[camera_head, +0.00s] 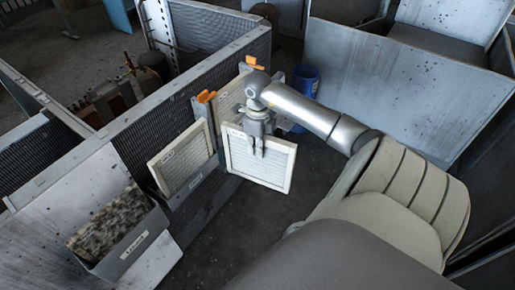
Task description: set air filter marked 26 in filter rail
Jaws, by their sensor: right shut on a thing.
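My right gripper (258,153) is shut on the top edge of a white-framed, pleated air filter (269,172). It holds the filter roughly upright, and its fingers cover part of the pleats. A small label is near the filter's top left corner, but I cannot read its number. A second pale filter (182,162) stands tilted in a grey holder to the left. Another pale panel (231,101) shows behind my gripper, partly hidden by it. I cannot tell clearly which part is the filter rail. My left gripper is not in view.
A grey labelled bin (143,226) holding a dirty, mottled block is at lower left. Orange clips (206,96) top the grey uprights. A blue bucket (306,82) stands behind my arm. Large grey panels (340,60) stand at upper right. Dark floor is open below the held filter.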

